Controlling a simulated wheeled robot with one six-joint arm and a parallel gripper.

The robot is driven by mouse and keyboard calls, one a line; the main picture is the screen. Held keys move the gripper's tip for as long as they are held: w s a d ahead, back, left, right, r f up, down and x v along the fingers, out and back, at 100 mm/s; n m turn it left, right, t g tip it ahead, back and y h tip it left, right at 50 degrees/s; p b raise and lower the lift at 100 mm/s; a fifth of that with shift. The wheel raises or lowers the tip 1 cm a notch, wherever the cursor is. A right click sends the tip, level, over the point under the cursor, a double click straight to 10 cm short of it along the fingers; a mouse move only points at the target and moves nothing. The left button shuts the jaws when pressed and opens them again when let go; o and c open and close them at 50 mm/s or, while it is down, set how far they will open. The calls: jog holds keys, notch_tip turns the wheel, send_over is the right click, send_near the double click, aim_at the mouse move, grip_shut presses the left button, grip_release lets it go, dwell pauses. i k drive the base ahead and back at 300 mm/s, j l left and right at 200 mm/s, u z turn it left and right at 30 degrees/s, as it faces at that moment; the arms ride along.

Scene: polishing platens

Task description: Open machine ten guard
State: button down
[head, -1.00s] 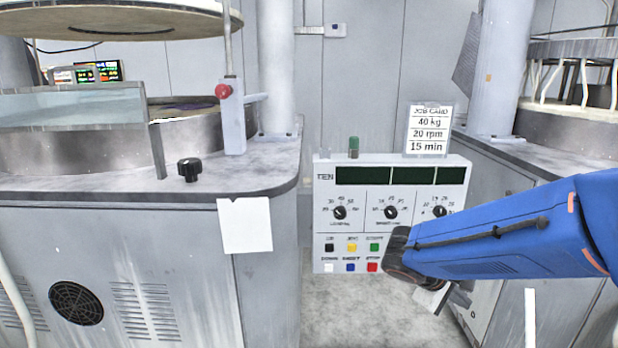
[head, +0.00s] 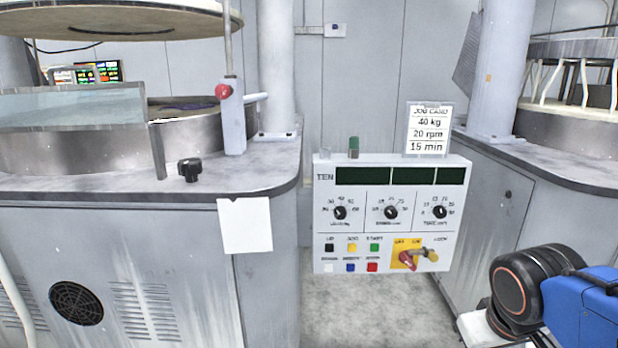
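The clear guard panel (head: 70,106) stands at the front of the left machine's metal bowl (head: 95,153), its right edge close to a thin upright post (head: 157,150). A black knob (head: 190,169) sits on the deck just right of that post. The control box (head: 325,215) marked TEN is at the centre, with dark displays, dials and buttons. Its yellow switch plate (head: 398,245) carries a red handle, with a yellowish piece beside it near the word LOCK. My arm's dark joint and blue link are at the lower right. My gripper's fingers cannot be made out.
A round lid (head: 120,22) hangs above the left bowl. A post with a red knob (head: 223,91) rises from the deck. A job card (head: 428,131) stands on the control box. Another machine (head: 575,130) is at the right. Bare floor (head: 360,310) lies between the machines.

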aim_at(98, 85)
jog(key=u, duration=1.5)
